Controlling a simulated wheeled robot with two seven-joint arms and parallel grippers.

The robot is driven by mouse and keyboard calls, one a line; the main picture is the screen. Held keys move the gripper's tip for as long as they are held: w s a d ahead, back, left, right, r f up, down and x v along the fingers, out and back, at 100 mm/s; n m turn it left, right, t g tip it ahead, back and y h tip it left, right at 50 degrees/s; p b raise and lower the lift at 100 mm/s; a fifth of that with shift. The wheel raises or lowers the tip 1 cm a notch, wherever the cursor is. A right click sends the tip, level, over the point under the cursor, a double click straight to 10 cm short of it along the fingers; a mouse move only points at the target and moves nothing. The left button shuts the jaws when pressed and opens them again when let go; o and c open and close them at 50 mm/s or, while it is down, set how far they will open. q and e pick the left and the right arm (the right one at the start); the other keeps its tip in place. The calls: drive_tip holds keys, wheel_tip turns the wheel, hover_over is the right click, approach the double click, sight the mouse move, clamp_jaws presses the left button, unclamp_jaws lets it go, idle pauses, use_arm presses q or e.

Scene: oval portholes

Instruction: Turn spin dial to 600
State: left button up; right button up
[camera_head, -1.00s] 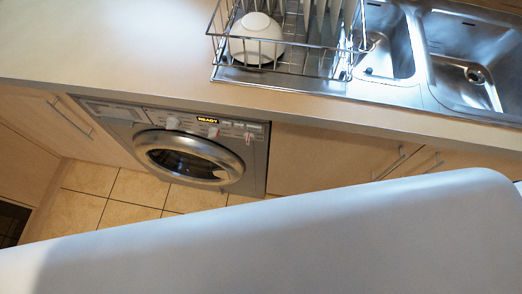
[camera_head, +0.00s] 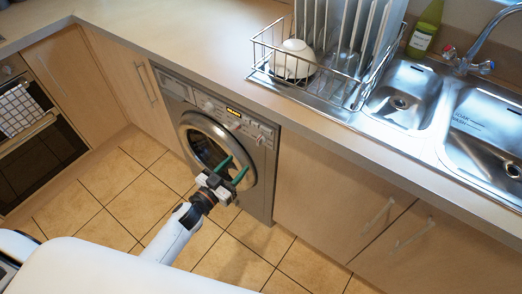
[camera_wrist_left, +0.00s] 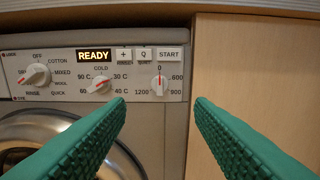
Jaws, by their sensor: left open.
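The silver washing machine (camera_head: 262,195) stands under the counter in the head view. Its spin dial (camera_wrist_left: 160,86) is in the left wrist view, at the right of the panel, with its pointer up at 0. The 600 mark (camera_wrist_left: 176,78) is at the dial's upper right, with 900 and 1200 below. My left gripper (camera_head: 236,167) is in front of the round door, below the panel in the head view. Its green fingers (camera_wrist_left: 162,108) are open and empty, apart on either side of the spin dial in the wrist view. My right gripper is not in view.
The temperature dial (camera_wrist_left: 101,85) and program dial (camera_wrist_left: 36,75) are left of the spin dial. The display (camera_wrist_left: 94,56) reads READY. A wooden cupboard front (camera_wrist_left: 255,70) adjoins the machine on the right. The counter edge overhangs above. Tiled floor (camera_head: 120,215) is open in front.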

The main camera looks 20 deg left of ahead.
sight(258, 143)
use_arm(q)
drive_tip(key=x, duration=1)
drive_tip(key=shift+w+d+f, duration=0.1)
drive_tip(key=shift+w+d, duration=0.05)
drive_tip(key=shift+w, duration=0.25)
drive_tip(key=shift+c, duration=0.6)
drive_tip(key=c, duration=0.9)
